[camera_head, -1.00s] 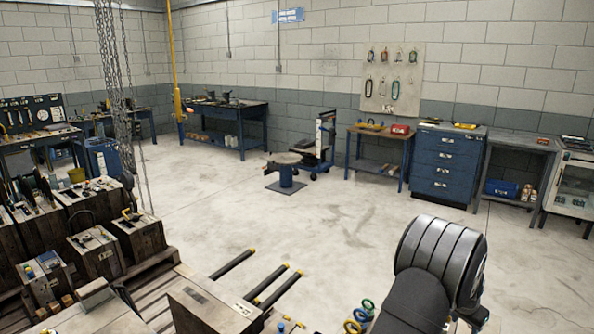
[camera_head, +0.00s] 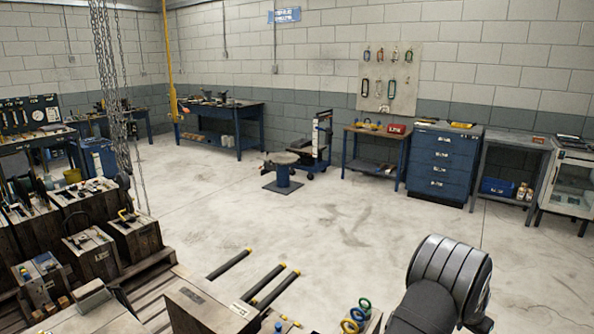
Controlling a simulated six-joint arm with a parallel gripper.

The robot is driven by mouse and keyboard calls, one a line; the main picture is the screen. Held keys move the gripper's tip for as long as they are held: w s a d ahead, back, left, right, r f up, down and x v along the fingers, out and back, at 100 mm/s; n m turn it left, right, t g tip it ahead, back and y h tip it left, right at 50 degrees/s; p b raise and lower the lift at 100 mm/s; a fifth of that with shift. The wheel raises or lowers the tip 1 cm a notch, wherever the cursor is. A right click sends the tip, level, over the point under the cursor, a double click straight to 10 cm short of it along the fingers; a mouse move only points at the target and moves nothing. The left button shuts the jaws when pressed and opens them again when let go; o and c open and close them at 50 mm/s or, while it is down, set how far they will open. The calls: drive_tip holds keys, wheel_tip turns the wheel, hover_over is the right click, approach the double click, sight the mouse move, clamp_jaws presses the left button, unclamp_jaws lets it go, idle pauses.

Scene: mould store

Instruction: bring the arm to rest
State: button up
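Part of my own arm shows at the lower right of the head view, a dark grey link and a ribbed rounded joint housing, over the pale concrete floor. My gripper is outside the picture, so its fingers and anything in them are hidden. The visible part of the arm touches nothing that I can see.
Moulds (camera_head: 95,250) stand on a wooden pallet at the left, under hanging chains (camera_head: 104,80). Black bars with yellow ends (camera_head: 270,287) and coloured rings (camera_head: 356,314) lie near the front. The middle floor (camera_head: 340,225) is clear. A blue drawer cabinet (camera_head: 441,165) stands at the back wall.

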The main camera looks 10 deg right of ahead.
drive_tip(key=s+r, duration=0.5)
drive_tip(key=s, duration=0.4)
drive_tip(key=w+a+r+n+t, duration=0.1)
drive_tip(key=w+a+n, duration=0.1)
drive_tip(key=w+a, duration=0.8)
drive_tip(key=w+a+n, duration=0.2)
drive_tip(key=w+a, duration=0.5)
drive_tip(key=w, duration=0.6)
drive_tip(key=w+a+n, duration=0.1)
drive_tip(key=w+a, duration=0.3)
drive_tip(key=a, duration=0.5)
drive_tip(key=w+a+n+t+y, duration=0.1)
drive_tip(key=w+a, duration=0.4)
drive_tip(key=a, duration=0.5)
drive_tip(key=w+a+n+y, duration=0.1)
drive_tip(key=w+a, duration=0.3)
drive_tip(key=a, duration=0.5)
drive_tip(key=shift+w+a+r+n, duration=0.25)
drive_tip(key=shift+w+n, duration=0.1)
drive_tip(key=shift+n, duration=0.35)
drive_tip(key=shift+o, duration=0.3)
